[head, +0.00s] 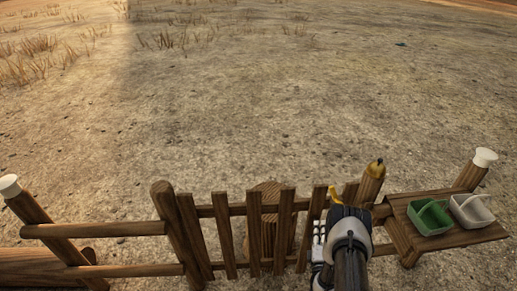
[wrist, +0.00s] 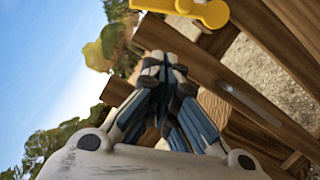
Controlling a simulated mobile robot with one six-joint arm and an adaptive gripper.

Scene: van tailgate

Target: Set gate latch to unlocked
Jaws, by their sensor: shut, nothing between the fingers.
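The yellow gate latch (head: 334,195) shows near the right end of the wooden gate (head: 254,235) in the head view, just above my wrist. In the wrist view the latch (wrist: 203,12) is a yellow bar with a rounded end, cut off by the top edge. My gripper (wrist: 165,62) is shut and empty, its fingertips below and left of the latch, with a visible gap in the picture. In the head view my gripper (head: 319,230) is partly hidden by my arm. Whether the latch stands at locked or unlocked cannot be told.
A gate post with a yellow top (head: 376,167) stands right of the latch. A wooden shelf (head: 462,236) holds a green tray (head: 430,217) and a white tray (head: 472,211). Open dirt ground lies beyond.

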